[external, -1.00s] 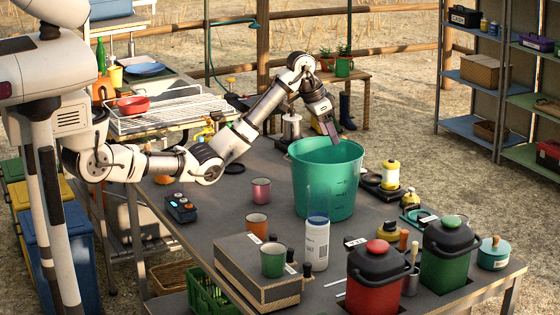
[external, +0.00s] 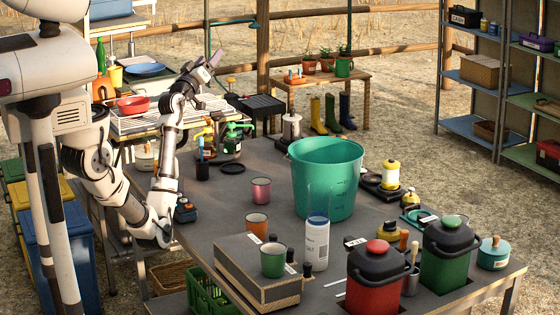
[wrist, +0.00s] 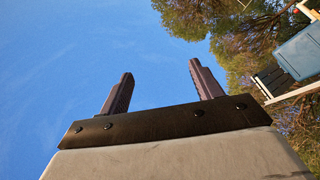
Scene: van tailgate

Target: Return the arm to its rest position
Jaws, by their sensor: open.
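My gripper (external: 208,66) is raised at the upper left of the external view, in front of the wire rack and pointing up. In the wrist view my gripper (wrist: 157,82) shows two dark fingers well apart with only sky between them; it is open and empty. My arm is folded back near my body, with its elbow low at the left edge of the grey table (external: 225,205).
A teal bucket (external: 326,180) stands on the table. A red jug (external: 375,280) and a green jug (external: 447,255) stand at the front right. A box (external: 255,272) with a green cup (external: 273,260) is near the front. A wire rack (external: 135,125) is behind my arm.

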